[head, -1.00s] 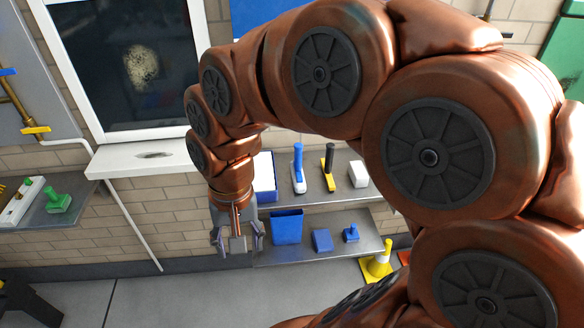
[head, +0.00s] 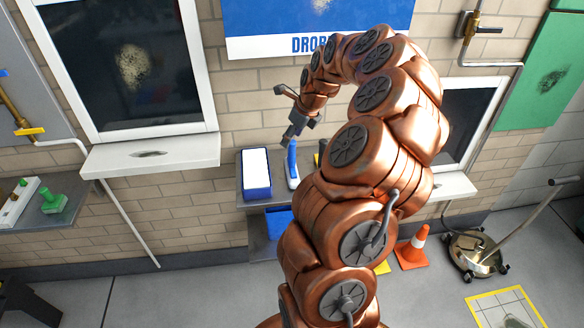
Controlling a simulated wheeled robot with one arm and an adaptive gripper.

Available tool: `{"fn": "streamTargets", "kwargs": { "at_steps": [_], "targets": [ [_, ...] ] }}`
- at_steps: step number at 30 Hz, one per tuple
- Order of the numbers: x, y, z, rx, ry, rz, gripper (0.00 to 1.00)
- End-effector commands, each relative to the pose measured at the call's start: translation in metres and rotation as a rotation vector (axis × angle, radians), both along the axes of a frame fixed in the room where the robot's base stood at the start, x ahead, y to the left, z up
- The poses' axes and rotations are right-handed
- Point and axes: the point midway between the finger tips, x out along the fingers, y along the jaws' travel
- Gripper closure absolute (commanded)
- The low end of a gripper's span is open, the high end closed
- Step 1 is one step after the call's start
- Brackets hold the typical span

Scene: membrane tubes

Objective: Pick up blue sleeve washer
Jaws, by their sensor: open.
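A blue-handled tool (head: 292,163) with a pale base, which looks like the blue sleeve washer, stands on the upper grey shelf. Its handle points up and its base rests on the shelf. My gripper (head: 286,114) is above this tool, near the wall, with its fingers spread and nothing between them. The lower finger is close to the top of the blue handle; I cannot tell whether they touch. The black handle (head: 320,158) of the yellow tool shows just to the right, mostly hidden by my arm.
A blue tray (head: 257,190) with a white top stands left of the tool. A blue bin (head: 277,222) is on the lower shelf. My arm hides the shelves' right side. An orange cone (head: 415,248) and a wheeled stand (head: 474,258) are on the floor.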

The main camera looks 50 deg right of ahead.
Motion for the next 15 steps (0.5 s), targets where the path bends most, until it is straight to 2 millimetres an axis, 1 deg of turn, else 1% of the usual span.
{"fn": "streamTargets", "kwargs": {
  "at_steps": [1, 4, 15],
  "targets": [
    [-0.002, -0.007, -0.003, 0.007, 0.001, -0.031, 0.42],
    [-0.001, -0.012, -0.008, 0.014, 0.0, -0.062, 0.42],
    [0.009, -0.01, -0.036, 0.015, 0.001, -0.061, 0.42]
  ]
}}
